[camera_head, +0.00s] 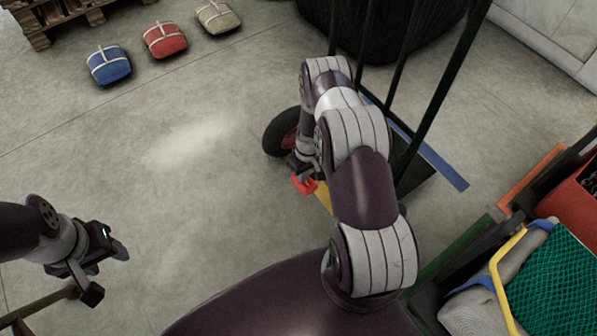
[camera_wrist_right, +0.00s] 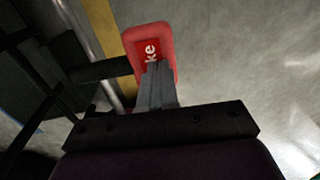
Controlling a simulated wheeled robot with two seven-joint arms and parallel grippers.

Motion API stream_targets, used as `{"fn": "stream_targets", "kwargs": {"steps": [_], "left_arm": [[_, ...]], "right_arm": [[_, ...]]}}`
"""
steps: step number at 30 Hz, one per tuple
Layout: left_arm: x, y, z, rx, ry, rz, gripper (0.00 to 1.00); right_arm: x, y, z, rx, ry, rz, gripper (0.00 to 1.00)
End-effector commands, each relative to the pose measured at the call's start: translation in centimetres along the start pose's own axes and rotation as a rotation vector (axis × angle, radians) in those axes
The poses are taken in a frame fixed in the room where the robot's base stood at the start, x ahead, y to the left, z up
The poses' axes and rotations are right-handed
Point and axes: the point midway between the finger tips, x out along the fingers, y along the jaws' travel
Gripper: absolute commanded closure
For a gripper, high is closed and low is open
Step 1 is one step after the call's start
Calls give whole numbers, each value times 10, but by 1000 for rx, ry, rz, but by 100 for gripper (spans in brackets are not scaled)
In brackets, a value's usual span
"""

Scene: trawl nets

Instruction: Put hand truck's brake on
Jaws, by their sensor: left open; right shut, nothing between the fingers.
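The hand truck (camera_head: 414,80) stands right of centre in the head view, with dark green upright bars and a black wheel with a red hub (camera_head: 280,132). Its red brake pedal (camera_head: 303,186) shows low beside the wheel. In the right wrist view the pedal (camera_wrist_right: 147,36) is large, with white letters "ke" visible. My right gripper (camera_head: 297,165) is shut and empty at the pedal. Its fingers (camera_wrist_right: 157,75) overlap the pedal's near part; I cannot tell whether they touch it. My left gripper (camera_head: 108,272) is open and empty at the lower left, far from the hand truck.
A wooden handle (camera_head: 38,305) lies beneath my left gripper. Blue (camera_head: 108,65), red (camera_head: 165,39) and beige (camera_head: 217,16) bundles lie on the floor near a pallet (camera_head: 60,18). A crate with green net (camera_head: 552,275) is at the right. The middle floor is clear.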

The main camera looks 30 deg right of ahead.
Motion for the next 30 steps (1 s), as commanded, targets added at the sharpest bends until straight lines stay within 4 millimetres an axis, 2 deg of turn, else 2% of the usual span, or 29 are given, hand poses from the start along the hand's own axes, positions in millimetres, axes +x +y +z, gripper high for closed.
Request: {"fn": "stream_targets", "kwargs": {"steps": [3, 12, 30], "left_arm": [[8, 0, 1, 0, 0, 0, 49], [23, 0, 3, 0, 0, 0, 49], [32, 0, 4, 0, 0, 0, 49]], "right_arm": [[15, -3, 0, 0, -1, -2, 100], [40, -6, 0, -1, -1, -3, 100], [55, -6, 1, 0, -3, -3, 100]]}}
